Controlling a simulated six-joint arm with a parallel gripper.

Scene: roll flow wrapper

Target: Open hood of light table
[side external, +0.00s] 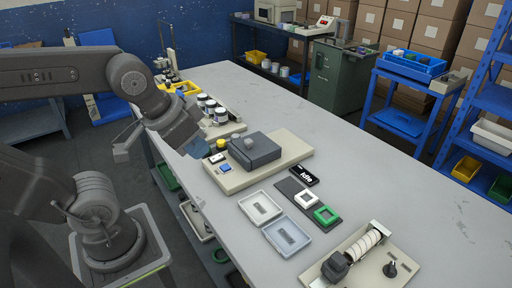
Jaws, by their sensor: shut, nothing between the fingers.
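The light table is a beige base (284,171) on the long grey workbench. What is under the hood is hidden. A blue button, a white switch and a yellow-and-black round button (220,144) are at the base's left end. My gripper (203,150) is just left of the light table, pointing down toward it, shut and empty. It appears apart from the hood, though its fingertips are small and partly hidden.
A black "Idle" display (304,175) lies right of the base. Several dark-lidded jars (210,108) stand behind. The bench's right side is clear.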

